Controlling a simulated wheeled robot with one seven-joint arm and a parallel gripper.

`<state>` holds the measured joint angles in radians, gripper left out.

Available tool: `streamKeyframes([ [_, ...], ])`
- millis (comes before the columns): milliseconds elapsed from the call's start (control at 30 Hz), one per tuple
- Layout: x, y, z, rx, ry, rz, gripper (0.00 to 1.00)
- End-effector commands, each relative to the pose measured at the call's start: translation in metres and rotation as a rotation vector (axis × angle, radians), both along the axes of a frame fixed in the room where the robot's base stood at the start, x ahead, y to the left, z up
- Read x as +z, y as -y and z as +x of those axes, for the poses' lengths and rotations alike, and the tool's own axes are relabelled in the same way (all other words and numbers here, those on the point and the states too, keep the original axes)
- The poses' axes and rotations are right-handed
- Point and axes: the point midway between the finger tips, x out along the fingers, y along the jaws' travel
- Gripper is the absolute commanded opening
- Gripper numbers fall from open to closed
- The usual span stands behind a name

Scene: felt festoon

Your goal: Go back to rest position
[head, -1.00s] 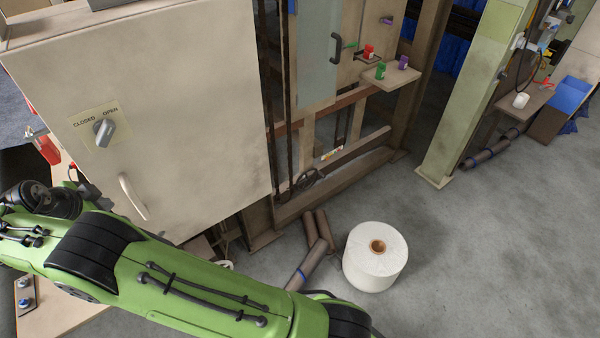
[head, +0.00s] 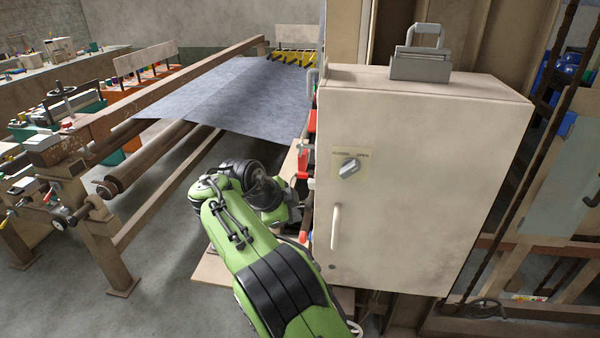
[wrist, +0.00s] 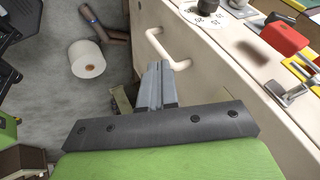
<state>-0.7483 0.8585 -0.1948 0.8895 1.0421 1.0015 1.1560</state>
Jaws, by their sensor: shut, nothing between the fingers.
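My gripper (wrist: 158,85) shows in the wrist view with its two grey fingers together and nothing between them. It points toward the beige cabinet, close to the white door handle (wrist: 170,48); I cannot tell whether they touch. In the head view my green arm reaches to the left side of the cabinet (head: 410,220), and the gripper itself is hard to make out there. The cabinet door is shut, with its handle (head: 335,227) below a grey rotary knob (head: 349,168).
A long roller frame with a grey felt sheet (head: 225,95) stands at the left. A grey handled box (head: 420,65) sits on the cabinet top. A white roll (wrist: 87,59) stands on the floor. Red parts (wrist: 284,37) are near the cabinet's side.

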Motion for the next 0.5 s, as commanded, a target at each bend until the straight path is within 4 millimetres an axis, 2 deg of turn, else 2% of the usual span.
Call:
streamKeyframes([
  [67, 0.006, 0.01, -0.001, 0.016, -0.013, -0.002, 0.0],
  [133, 0.021, 0.032, -0.005, 0.067, -0.047, -0.008, 0.0],
  [267, 0.053, 0.092, -0.033, 0.257, -0.148, -0.031, 0.0],
  [367, 0.071, 0.133, -0.072, 0.442, -0.21, -0.053, 0.0],
  [467, 0.079, 0.164, -0.124, 0.64, -0.253, -0.086, 0.0],
  [500, 0.079, 0.174, -0.147, 0.722, -0.264, -0.105, 0.0],
])
